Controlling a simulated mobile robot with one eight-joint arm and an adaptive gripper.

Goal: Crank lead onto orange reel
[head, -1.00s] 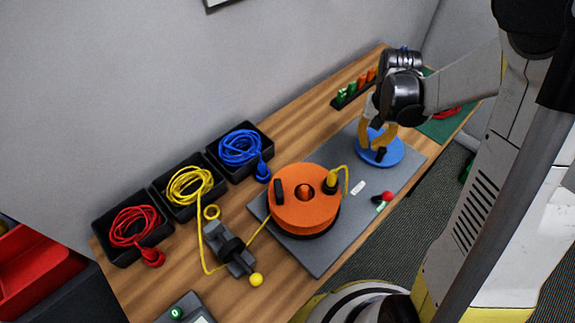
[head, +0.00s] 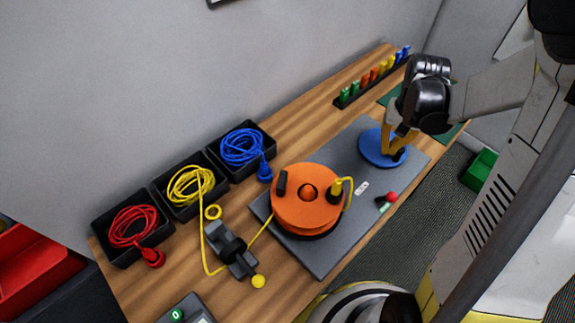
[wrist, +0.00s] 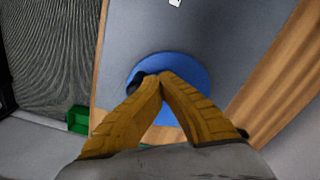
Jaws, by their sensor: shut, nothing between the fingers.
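The orange reel (head: 306,208) lies on the grey plate (head: 338,155). A yellow plug (head: 336,189) stands on its right side. The yellow lead (head: 204,245) runs from the middle tray (head: 172,208) past a dark grey guide (head: 232,250) to the reel. A blue crank disc (head: 372,143) with a black knob (head: 398,155) sits at the plate's far end. My gripper (head: 389,152) is shut and empty over the disc, its fingertips beside the knob. In the wrist view, the tips (wrist: 161,76) meet over the blue disc (wrist: 190,72), next to the knob (wrist: 136,82). Contact is unclear.
Side trays hold a red lead (head: 133,224) and a blue lead (head: 241,146). A rack (head: 372,78) of coloured plugs stands at the back. A red-knobbed lever (head: 389,198) is on the plate's front edge. A green bin (head: 480,171) is below the table.

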